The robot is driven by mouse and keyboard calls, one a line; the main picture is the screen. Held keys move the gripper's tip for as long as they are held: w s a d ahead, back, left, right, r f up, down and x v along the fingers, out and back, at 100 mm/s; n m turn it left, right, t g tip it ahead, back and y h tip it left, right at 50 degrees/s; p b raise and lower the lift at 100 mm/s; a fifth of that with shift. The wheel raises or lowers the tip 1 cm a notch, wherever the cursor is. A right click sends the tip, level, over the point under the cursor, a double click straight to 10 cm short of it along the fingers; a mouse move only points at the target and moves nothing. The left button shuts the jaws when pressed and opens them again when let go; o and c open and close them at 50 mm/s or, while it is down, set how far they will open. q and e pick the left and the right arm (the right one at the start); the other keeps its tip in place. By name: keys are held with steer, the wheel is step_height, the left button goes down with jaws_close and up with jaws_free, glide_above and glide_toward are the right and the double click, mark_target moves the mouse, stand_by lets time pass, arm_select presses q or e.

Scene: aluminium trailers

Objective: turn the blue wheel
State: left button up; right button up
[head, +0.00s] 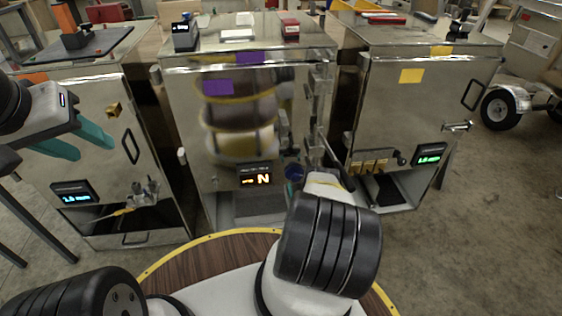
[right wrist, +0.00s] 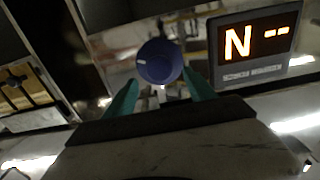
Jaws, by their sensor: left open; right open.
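The blue wheel (head: 294,172) is a small round knob on the front of the middle metal cabinet (head: 215,135), right of the display showing an orange N (head: 255,177). In the right wrist view the wheel (right wrist: 159,61) faces me, with a small pale mark at its left edge. My right gripper (right wrist: 160,77) is open, its teal fingertips left and right of the wheel's lower part. I cannot tell whether they touch it. My left gripper (head: 93,145) is open and empty before the left cabinet (head: 85,100).
A right cabinet (head: 405,110) with a green display (head: 429,154) stands beside the middle one. The open gap between them is narrow. A silver latch post (head: 318,105) rises near the wheel. A trailer wheel (head: 500,108) stands at far right.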

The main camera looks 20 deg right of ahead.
mark_target(296, 179)
steer(key=shift+x, duration=1.85)
steer(key=c, duration=1.3)
steer(key=shift+c, duration=0.2)
